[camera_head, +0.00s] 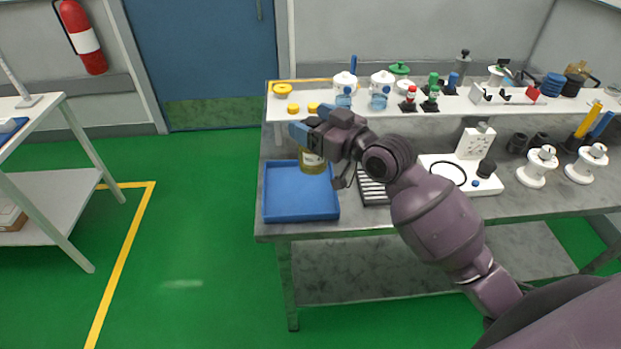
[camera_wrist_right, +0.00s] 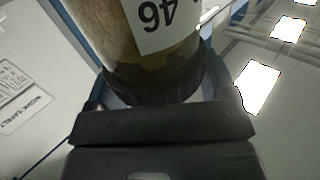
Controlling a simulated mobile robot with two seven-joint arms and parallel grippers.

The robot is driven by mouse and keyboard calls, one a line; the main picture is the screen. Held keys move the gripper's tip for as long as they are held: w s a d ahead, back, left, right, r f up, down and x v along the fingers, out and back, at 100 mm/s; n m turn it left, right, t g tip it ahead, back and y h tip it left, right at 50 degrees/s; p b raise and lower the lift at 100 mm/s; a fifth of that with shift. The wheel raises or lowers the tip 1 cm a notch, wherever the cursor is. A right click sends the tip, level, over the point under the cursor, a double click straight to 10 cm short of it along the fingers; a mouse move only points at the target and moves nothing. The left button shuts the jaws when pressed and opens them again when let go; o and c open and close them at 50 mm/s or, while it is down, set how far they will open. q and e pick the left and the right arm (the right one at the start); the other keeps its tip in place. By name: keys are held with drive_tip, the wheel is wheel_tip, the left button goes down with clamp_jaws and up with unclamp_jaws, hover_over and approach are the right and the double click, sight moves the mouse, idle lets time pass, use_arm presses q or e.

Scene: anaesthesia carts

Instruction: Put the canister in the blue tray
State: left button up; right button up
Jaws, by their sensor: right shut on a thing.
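The canister (camera_head: 313,163) is yellowish with a pale label and hangs below my right gripper (camera_head: 312,135) in the head view. In the right wrist view the canister (camera_wrist_right: 150,45) shows a label with an upside-down "46" and a dark end between the two fingers of my right gripper (camera_wrist_right: 155,95). My right gripper is shut on it. The blue tray (camera_head: 290,212) lies at the left end of the grey workbench. The canister appears over the tray's back part; its exact height above the tray is hard to tell. My left gripper is not in view.
A black slotted rack (camera_head: 373,191) stands just right of the tray. A raised white shelf (camera_head: 440,104) behind holds jars, bottles and small coloured parts. White spools (camera_head: 537,167) stand farther right. The tray's visible floor is empty.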

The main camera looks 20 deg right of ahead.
sight(324, 163)
wheel_tip(324, 163, down, 9)
drive_tip(key=shift+r+b, duration=0.15)
drive_tip(key=shift+b, duration=0.6)
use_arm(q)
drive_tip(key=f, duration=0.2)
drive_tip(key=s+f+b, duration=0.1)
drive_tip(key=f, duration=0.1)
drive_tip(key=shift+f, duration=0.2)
use_arm(e)
wheel_tip(324, 163, down, 5)
drive_tip(key=shift+f, duration=0.15)
use_arm(q)
drive_tip(key=shift+b, duration=0.3)
use_arm(e)
drive_tip(key=shift+f, duration=0.1)
drive_tip(key=o, duration=0.8)
drive_tip(key=shift+f, duration=0.1)
drive_tip(key=o, duration=0.4)
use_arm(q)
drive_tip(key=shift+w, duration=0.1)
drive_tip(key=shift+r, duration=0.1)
use_arm(e)
drive_tip(key=shift+r, duration=0.2)
